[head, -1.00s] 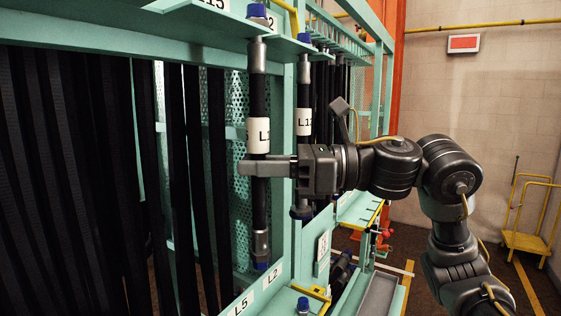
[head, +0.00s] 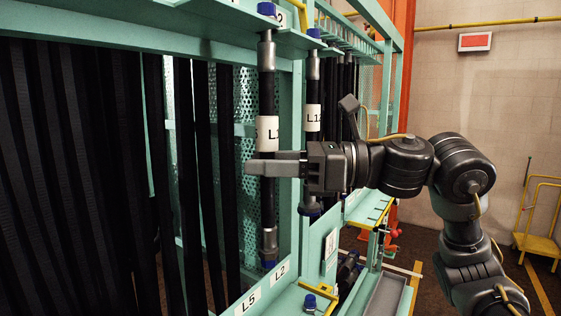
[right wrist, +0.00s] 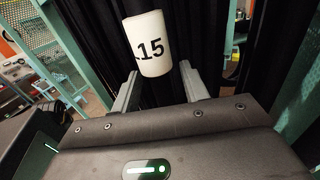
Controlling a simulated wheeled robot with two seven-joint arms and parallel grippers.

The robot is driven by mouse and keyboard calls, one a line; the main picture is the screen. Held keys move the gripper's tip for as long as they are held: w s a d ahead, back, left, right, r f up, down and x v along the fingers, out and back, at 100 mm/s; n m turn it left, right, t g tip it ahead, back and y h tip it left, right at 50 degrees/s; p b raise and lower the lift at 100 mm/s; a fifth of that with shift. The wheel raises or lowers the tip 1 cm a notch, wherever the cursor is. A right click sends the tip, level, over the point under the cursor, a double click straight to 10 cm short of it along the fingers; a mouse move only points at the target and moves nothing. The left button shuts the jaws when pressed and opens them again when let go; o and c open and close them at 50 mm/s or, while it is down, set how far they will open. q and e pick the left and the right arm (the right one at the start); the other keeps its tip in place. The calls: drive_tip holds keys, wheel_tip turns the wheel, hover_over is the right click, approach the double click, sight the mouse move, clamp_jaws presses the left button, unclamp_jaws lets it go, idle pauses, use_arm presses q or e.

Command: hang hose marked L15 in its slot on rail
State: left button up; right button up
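The L15 hose (head: 266,95) is black with a white label and hangs upright, its blue-capped top at the upper teal rail (head: 215,14). Its lower blue-capped end (head: 268,264) hangs free behind the lower beam. My right gripper (head: 262,165) is around the hose below the label. Its fingers (right wrist: 160,92) stand on either side of the hose and look slightly apart from it; any contact is hard to see. My left gripper is out of view.
The L12 hose (head: 313,118) hangs close to the right. Several dark hoses (head: 75,170) fill the left. A lower teal beam carries L5 and L2 labels (head: 280,269). A yellow cart (head: 541,230) stands at the far right.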

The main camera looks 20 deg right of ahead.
drive_tip(key=shift+f, duration=0.1)
drive_tip(key=shift+d+f+b, duration=0.1)
drive_tip(key=shift+d+b, duration=0.15)
drive_tip(key=shift+b, duration=0.1)
drive_tip(key=b+v, duration=0.5)
drive_tip(key=v, duration=0.5)
drive_tip(key=shift+s+d, duration=0.1)
drive_tip(key=shift+d, duration=0.1)
